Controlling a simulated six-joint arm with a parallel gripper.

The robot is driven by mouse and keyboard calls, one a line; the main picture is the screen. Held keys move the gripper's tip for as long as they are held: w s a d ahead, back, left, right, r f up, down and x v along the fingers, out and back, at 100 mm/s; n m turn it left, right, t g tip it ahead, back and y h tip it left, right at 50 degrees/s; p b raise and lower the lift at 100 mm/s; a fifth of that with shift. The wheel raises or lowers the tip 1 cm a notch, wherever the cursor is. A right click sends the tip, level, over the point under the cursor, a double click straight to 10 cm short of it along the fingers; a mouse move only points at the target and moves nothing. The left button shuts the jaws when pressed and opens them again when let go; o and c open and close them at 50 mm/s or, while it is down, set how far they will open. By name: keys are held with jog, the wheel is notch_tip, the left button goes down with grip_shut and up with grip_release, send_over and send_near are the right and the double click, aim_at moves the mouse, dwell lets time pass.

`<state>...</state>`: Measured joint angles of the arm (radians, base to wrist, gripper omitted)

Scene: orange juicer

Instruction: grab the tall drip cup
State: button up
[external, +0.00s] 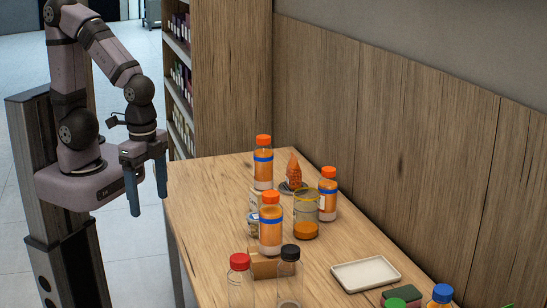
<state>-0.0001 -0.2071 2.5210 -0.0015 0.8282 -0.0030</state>
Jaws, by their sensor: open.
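A clear, tall cup (306,214) with a yellowish rim and orange contents at its bottom stands upright among the bottles on the wooden table; it looks like the tall drip cup. An orange-capped bottle (270,232) stands in front of it to the left, and another orange-capped bottle (328,195) stands close at its right. Behind it is an orange cone on a dark dish (294,175), which looks like a juicer part. My gripper (148,206) is open and empty, fingers pointing down, off the table's left edge and well left of the cup.
A third orange-capped bottle (263,165) stands at the back. Small jars (254,222), a red-capped clear bottle (239,285) and a black-capped one (289,277) crowd the near side. A white tray (366,274) lies right; a wooden wall runs behind. The table's left strip is clear.

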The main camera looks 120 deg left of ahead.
jog(key=w+a+f+n+t+y+b, duration=0.3)
jog(key=w+a+t+b, duration=0.4)
jog(key=w+a, duration=1)
jog(key=a+r+t+y+b, duration=0.1)
jog(key=a+r+t+b, duration=0.15)
jog(key=a+t, duration=0.35)
jog(key=a+r+t+y+b, duration=0.1)
jog(key=a+r+t+b, duration=0.2)
jog(key=a, duration=0.4)
jog(key=t, duration=0.1)
send_near(306, 214)
jog(key=a+r, duration=0.3)
jog(key=p+x, duration=0.2)
jog(key=x, duration=0.5)
jog(key=shift+a+p, duration=0.25)
jog(key=shift+p, duration=0.1)
